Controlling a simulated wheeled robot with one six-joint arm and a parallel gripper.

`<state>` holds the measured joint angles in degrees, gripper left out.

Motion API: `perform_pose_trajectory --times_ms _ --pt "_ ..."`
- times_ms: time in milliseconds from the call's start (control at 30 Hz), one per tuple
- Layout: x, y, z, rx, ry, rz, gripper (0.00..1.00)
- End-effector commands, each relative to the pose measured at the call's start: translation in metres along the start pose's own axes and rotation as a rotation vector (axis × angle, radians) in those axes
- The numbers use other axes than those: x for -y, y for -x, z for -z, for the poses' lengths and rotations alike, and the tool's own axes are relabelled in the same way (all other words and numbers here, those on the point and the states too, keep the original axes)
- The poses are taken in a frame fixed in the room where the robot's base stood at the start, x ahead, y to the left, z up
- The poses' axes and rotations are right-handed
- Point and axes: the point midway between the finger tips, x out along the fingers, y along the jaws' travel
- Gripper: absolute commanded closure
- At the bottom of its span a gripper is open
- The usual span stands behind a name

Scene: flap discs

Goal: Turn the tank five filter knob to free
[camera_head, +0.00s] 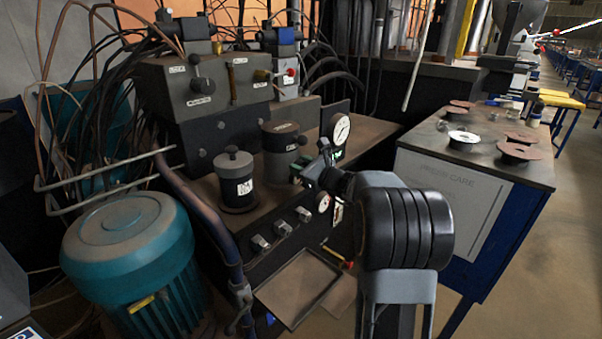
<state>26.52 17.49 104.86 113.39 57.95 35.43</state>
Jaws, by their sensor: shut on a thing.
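My gripper (312,168) is at the end of my arm, among the parts at the right end of the hydraulic unit's dark top. It is shut on a small part, apparently the filter knob, which its jaws and wrist mostly hide. I cannot tell which way the knob points. Small green parts (297,170) show beside the jaws. A grey cylinder with a dark lid (282,150) stands just behind and left of the gripper. A second dark cylinder with a light label and a round top knob (236,182) stands further left.
A round white gauge (341,128) is close behind the gripper. A teal motor (130,250) and bent pipes fill the left. Valve blocks (208,85) with cables rise behind. A table with several flap discs (519,150) stands at right, with open floor beyond.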

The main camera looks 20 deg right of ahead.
Motion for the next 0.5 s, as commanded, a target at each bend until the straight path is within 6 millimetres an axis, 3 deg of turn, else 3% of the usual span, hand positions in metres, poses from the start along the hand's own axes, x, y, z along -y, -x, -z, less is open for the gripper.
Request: perform_pose_trajectory --times_ms 500 --pt "0.0005 0.0002 -0.0002 -0.001 0.054 0.001 0.88"
